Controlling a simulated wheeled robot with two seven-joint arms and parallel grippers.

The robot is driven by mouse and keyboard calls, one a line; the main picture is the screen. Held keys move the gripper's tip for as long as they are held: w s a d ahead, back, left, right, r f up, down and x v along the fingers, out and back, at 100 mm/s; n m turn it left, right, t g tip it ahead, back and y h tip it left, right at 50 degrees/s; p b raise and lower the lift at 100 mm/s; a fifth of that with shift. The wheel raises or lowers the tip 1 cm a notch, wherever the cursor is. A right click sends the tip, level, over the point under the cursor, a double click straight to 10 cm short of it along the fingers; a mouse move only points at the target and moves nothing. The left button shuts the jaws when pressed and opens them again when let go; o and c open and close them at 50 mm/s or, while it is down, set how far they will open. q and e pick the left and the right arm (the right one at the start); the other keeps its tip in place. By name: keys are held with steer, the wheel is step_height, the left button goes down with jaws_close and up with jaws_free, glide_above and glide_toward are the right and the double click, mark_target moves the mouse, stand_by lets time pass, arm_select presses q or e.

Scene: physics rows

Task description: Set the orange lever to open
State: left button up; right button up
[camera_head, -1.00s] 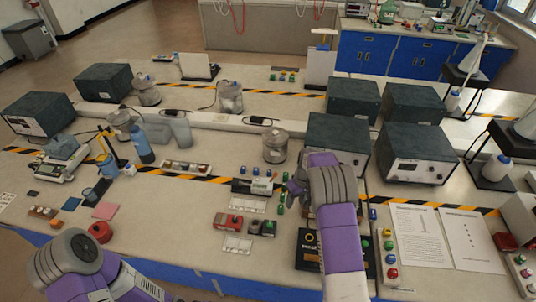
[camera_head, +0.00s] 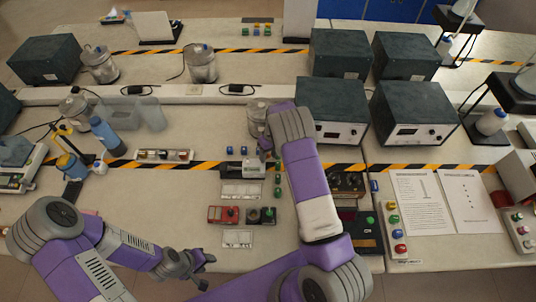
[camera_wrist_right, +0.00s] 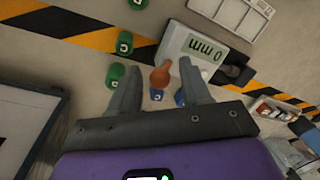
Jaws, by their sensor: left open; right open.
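The orange lever (camera_wrist_right: 161,76) shows in the right wrist view as a small orange knob. It sits beside a light grey box (camera_wrist_right: 190,50) with a display, and lies between the two open fingers of my right gripper (camera_wrist_right: 158,88). I cannot tell whether a finger touches it. In the head view my right gripper (camera_head: 268,150) is over the table, beside that box (camera_head: 247,169), and the lever cannot be made out there. My left gripper (camera_head: 192,268) is open and empty near the table's front edge, away from the lever.
Green blocks (camera_wrist_right: 116,75) lie close to my right gripper. Blue pieces (camera_wrist_right: 180,98) show beyond its fingers. A red box (camera_head: 224,214) and white trays (camera_head: 238,239) are on the near table.

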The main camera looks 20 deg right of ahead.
steer(key=shift+f, duration=0.45)
steer(key=shift+c, duration=0.4)
steer(key=shift+w, duration=0.1)
jaws_close()
